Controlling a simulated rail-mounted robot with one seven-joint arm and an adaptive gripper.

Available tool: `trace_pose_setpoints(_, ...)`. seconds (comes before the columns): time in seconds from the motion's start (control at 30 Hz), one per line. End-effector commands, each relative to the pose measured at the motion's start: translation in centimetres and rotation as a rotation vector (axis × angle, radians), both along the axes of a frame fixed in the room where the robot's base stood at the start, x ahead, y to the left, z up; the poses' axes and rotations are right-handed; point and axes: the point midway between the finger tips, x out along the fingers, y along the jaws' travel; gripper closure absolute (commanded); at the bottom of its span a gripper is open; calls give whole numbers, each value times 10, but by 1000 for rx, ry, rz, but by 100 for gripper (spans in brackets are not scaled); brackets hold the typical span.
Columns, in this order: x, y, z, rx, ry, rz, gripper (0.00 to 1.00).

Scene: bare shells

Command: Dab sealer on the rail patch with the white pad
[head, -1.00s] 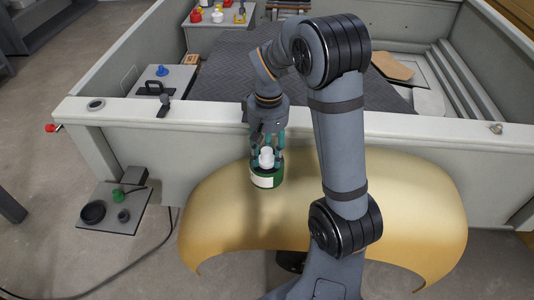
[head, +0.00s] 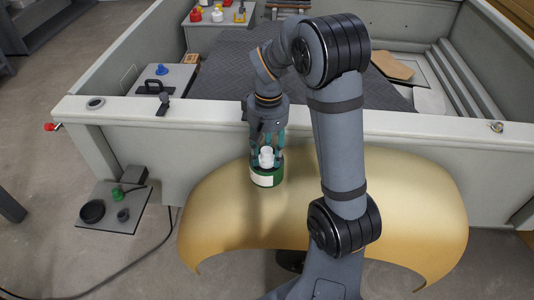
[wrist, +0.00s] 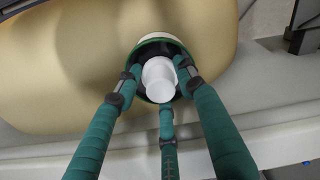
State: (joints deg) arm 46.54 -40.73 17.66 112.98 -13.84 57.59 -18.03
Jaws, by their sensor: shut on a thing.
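My gripper (head: 266,160) is low over the curved gold shell, in front of the pale rail. Its teal fingers are closed around a white, round-topped piece (wrist: 159,80), which also shows in the head view (head: 266,157). This piece stands in the mouth of a green tin (head: 268,180) with a cream label. The fingertips reach the tin's rim (wrist: 157,37), and they hide the white piece's lower end. I cannot tell whether the tin touches the shell. The pale rail (head: 230,116) runs behind my gripper; a dark ring (head: 96,104) is on its left end, and I cannot make out a clear patch.
The gold shell (head: 400,200) spreads under my arm. A floor tray (head: 125,225) with dark cups and a green-topped piece lies at left. A blue-topped piece (head: 161,70) and several coloured pieces (head: 217,15) stand behind the rail. A small knob (head: 497,127) is at the rail's right.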

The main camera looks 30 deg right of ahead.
Motion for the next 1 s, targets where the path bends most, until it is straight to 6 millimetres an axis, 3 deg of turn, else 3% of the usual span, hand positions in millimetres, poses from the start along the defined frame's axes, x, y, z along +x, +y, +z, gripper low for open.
trace_pose_setpoints(0.57,-2,0,-1,1,6,0,82)
trace_pose_setpoints(1.0,-1,0,33,0,2,0,82)
